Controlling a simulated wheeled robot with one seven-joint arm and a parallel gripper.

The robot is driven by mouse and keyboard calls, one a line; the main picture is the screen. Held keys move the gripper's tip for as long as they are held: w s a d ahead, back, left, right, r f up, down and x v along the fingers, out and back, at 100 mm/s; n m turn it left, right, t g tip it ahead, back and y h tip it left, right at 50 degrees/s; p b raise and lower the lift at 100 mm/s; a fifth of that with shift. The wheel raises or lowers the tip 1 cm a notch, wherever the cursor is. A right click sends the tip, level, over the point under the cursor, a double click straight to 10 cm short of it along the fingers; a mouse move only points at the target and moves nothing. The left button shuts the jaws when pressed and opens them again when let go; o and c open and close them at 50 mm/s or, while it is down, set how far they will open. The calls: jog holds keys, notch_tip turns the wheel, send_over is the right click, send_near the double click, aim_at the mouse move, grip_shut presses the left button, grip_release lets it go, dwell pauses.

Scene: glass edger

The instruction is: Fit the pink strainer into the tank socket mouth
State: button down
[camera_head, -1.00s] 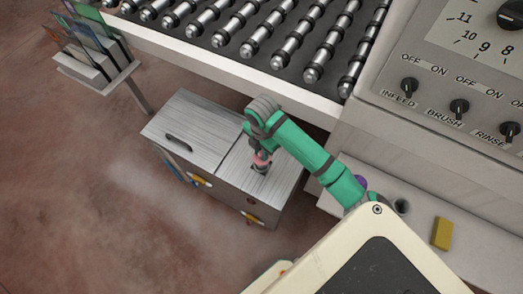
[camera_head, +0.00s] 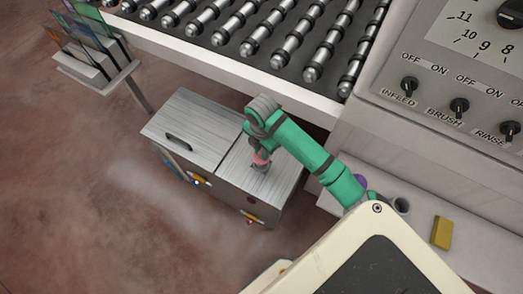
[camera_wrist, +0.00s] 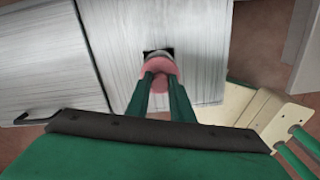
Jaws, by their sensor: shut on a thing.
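The pink strainer (camera_wrist: 160,66) is held between the two fingers of my gripper (camera_wrist: 158,80) in the wrist view. In the head view the pink strainer (camera_head: 261,157) shows as a small patch under my gripper (camera_head: 261,163). The tank (camera_head: 225,165) is a grey brushed-metal box. In the wrist view the dark socket mouth (camera_wrist: 150,53) in the tank top shows just beyond the strainer's far edge, partly covered by it. I cannot tell whether the strainer is inside the mouth or just above it.
A black handle (camera_head: 178,141) is on the tank's left lid. The roller conveyor (camera_head: 250,45) is behind the tank. A control panel (camera_head: 460,85) stands at right, above a ledge with a yellow block (camera_head: 442,233) and a purple thing (camera_head: 361,182). A glass rack (camera_head: 95,65) is at left.

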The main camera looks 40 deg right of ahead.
jog(key=shift+w+f, duration=0.1)
jog(key=shift+s+f, duration=0.15)
jog(key=shift+s, duration=0.05)
jog(key=shift+f, duration=0.1)
jog(key=shift+w+a+f, duration=0.1)
jog(key=shift+f, duration=0.15)
jog(key=shift+f, duration=0.45)
jog(key=shift+f, duration=2.2)
jog(key=c, duration=1.5)
grip_release()
